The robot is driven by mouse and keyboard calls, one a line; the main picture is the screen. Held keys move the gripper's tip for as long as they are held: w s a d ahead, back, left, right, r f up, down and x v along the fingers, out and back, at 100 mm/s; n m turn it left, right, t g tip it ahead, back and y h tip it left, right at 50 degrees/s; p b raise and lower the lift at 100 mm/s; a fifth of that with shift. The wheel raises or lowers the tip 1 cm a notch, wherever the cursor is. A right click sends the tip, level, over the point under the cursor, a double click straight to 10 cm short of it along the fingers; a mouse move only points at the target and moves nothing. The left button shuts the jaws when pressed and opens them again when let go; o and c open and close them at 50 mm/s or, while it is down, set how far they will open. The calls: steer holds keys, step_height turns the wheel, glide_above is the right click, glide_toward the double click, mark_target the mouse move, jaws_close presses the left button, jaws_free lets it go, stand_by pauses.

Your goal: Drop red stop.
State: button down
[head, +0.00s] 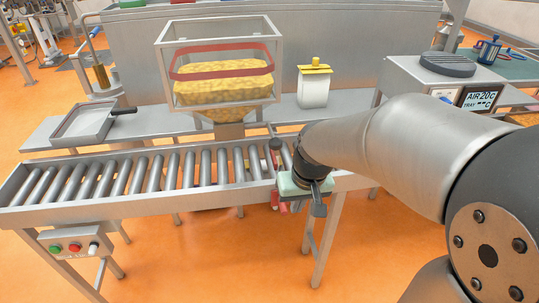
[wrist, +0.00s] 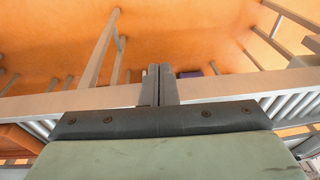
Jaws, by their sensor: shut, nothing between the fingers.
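A red stop (head: 275,160) with a dark rounded top stands at the right end of the roller conveyor. It looks upright, and its lower part is partly hidden near my gripper. My gripper (head: 319,208) is just right of and in front of it, pointing down by the conveyor's front rail, with the fingers together and empty. I cannot tell whether it touches the stop. In the wrist view my shut fingers (wrist: 160,72) lie over the rail edge and orange floor; the stop is not clearly visible there.
The roller conveyor (head: 163,172) runs left, with a control box (head: 75,243) on its front. A clear hopper of yellow pieces (head: 222,90) stands behind it. A tray (head: 84,125), a white container (head: 313,88) and a scale-like unit (head: 445,80) sit behind. The floor in front is open.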

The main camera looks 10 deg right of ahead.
steer(key=t, duration=0.1)
glide_above(286, 210)
steer(key=s+d, duration=0.2)
steer(key=shift+w+a+r+p, duration=0.15)
steer(key=shift+w+p, duration=0.05)
steer(key=shift+p, duration=0.25)
steer(key=x, duration=0.9)
steer(key=p+x, duration=0.1)
steer(key=x, duration=0.3)
steer(key=shift+s+a+f, duration=0.25)
steer(key=shift+s+f, duration=0.05)
steer(key=shift+f, duration=0.15)
step_height(286, 210, down, 5)
steer(key=b, duration=0.4)
steer(key=shift+b, duration=0.3)
steer(key=shift+s+r, duration=0.15)
